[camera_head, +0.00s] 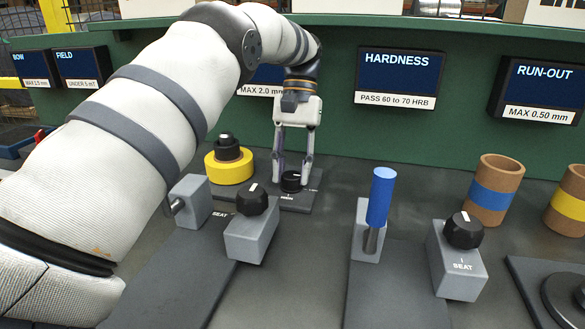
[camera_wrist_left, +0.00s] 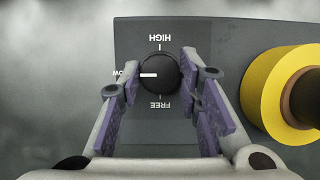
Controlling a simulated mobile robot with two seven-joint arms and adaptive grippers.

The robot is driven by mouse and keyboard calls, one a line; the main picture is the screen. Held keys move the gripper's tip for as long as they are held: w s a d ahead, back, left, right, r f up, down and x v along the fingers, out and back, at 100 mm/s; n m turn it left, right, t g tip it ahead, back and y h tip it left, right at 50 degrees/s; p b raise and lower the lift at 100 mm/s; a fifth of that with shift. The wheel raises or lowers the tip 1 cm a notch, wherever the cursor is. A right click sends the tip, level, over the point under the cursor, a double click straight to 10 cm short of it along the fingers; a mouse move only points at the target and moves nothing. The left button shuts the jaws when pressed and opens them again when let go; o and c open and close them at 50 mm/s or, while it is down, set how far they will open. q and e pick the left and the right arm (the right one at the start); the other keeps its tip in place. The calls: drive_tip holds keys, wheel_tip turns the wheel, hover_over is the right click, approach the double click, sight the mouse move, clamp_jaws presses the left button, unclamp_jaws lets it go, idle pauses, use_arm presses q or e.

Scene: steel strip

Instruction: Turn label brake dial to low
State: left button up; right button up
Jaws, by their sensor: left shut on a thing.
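The label brake dial (camera_head: 291,181) is a small round black knob with a white pointer line, on a dark grey plate (camera_head: 300,202) at the back of the bench. My left gripper (camera_head: 292,178) reaches down over it, one finger on each side, shut on the knob. In the left wrist view the dial (camera_wrist_left: 158,73) sits between the purple-padded fingertips of the left gripper (camera_wrist_left: 158,76). HIGH is at the top and FREE at the bottom, both upside down. My right gripper is not in view.
A yellow roll (camera_head: 229,168) with a black core stands left of the dial, close to my gripper. Grey SEAT blocks with black knobs (camera_head: 252,200) (camera_head: 463,231) and a blue handle (camera_head: 381,196) stand in front. Cardboard-coloured rolls (camera_head: 494,188) are at the right.

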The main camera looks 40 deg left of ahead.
use_arm(q)
drive_tip(key=shift+f, duration=0.15)
drive_tip(key=o, duration=1.1)
